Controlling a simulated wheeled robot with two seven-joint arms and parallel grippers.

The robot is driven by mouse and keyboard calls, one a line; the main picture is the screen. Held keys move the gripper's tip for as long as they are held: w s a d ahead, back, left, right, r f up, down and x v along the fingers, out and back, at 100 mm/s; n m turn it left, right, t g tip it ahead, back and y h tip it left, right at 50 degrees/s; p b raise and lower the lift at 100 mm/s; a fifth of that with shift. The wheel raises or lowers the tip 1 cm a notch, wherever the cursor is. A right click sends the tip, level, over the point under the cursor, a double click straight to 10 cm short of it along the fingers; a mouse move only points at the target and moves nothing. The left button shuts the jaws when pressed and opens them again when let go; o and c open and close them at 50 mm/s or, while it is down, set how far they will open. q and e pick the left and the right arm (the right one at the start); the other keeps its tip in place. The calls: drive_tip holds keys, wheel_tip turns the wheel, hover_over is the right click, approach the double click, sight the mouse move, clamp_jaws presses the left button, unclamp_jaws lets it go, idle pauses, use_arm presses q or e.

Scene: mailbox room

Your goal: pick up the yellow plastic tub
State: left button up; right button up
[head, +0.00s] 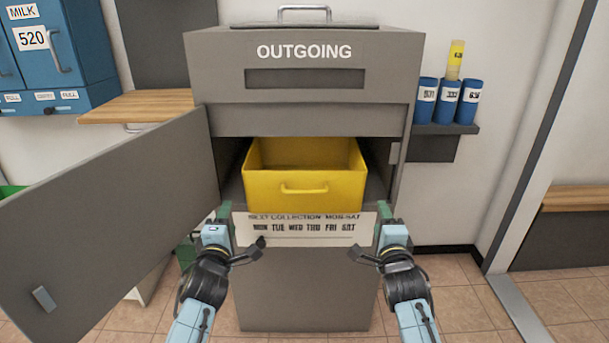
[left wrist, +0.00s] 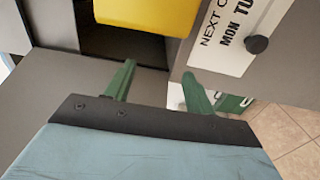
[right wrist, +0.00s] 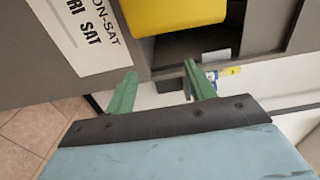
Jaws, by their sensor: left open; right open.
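The yellow plastic tub (head: 305,190) sits in the open compartment of the grey OUTGOING mailbox (head: 300,110), with a handle on its front face. It also shows at the top of the left wrist view (left wrist: 150,12) and the right wrist view (right wrist: 175,12). My left gripper (head: 226,212) is open and empty, in front of and below the tub's left side. My right gripper (head: 384,214) is open and empty, in front of and below its right side. Neither gripper touches the tub. The tub's underside and back are hidden.
The mailbox door (head: 110,220) stands swung open to the left, near my left arm. A collection sign (head: 305,230) is on the mailbox front below the tub. A wall shelf (head: 445,129) with blue canisters is at right; a wooden counter (head: 140,106) is at left.

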use_arm(q)
drive_tip(key=w, duration=0.2)
drive_tip(key=w+d, duration=0.1)
drive_tip(key=w, duration=0.3)
drive_tip(key=shift+w+d, duration=0.25)
use_arm(e)
drive_tip(key=w, duration=0.2)
drive_tip(key=w+a, duration=0.1)
drive_tip(key=w, duration=0.3)
drive_tip(key=shift+w+a, duration=0.25)
drive_tip(key=shift+a, duration=0.05)
use_arm(q)
drive_tip(key=shift+d+r, duration=0.1)
drive_tip(key=shift+d, duration=0.5)
use_arm(e)
drive_tip(key=shift+a+r, duration=0.1)
drive_tip(key=shift+a, duration=0.5)
